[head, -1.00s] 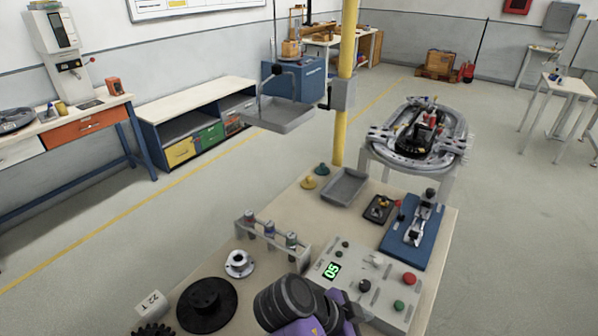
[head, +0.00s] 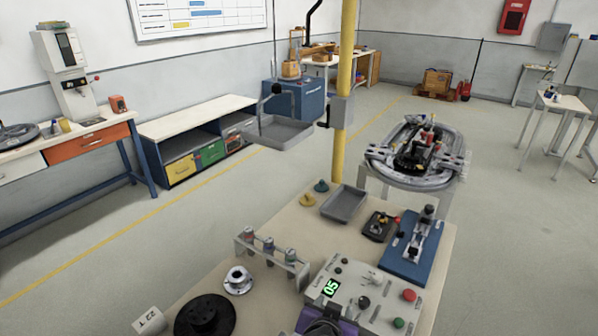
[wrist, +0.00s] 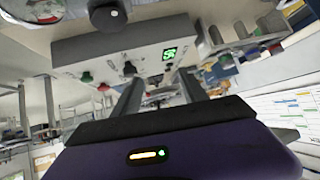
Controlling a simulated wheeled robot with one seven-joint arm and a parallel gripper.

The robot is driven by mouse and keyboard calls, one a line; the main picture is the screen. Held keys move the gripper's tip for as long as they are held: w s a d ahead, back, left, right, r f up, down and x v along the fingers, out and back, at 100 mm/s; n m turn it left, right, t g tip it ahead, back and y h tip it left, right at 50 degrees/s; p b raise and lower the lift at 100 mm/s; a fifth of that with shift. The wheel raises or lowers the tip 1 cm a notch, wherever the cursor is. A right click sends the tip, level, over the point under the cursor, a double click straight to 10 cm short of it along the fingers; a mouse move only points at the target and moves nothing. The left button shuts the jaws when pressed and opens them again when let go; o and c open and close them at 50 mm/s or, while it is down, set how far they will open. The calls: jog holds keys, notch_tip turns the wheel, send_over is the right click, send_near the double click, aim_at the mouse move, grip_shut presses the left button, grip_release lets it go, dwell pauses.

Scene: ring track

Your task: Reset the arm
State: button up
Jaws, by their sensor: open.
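My gripper (wrist: 160,84) is open in the wrist view. Its two grey fingers stand apart with nothing held between them. Behind them the control box (wrist: 120,50) with the green lit digits shows upside down. In the head view only a dark and purple part of my arm shows at the bottom edge, in front of the control box (head: 378,300); the gripper's fingers cannot be made out there.
The workbench (head: 290,215) holds a rack of small cylinders (head: 270,257), a flanged metal part (head: 238,280), a black disc (head: 205,316), a grey tray (head: 344,204) and a blue fixture (head: 412,247). A yellow post (head: 345,120) rises at its back. The ring track (head: 385,172) stands beyond.

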jog(key=s+n+t+y, duration=0.1)
jog(key=s+f+n+t+y, duration=0.1)
jog(key=s+n, duration=0.1)
jog(key=shift+s+f+n+y, duration=0.15)
jog(key=shift+s+n+y, duration=0.1)
jog(key=shift+n+y, duration=0.05)
jog(key=s+d+r+t+b, duration=0.1)
jog(key=s+d, duration=0.3)
jog(key=s, duration=0.8)
jog(key=s+d+r+n+b, duration=0.1)
jog(key=s+d+r+b, duration=0.1)
jog(key=s, duration=1)
jog(key=s+d+r+t+b, duration=0.1)
jog(key=s+d+r, duration=0.2)
jog(key=s, duration=0.9)
jog(key=d, duration=0.3)
jog(key=shift+s+t+b, duration=0.3)
jog(key=shift+b, duration=0.1)
jog(key=shift+w, duration=0.1)
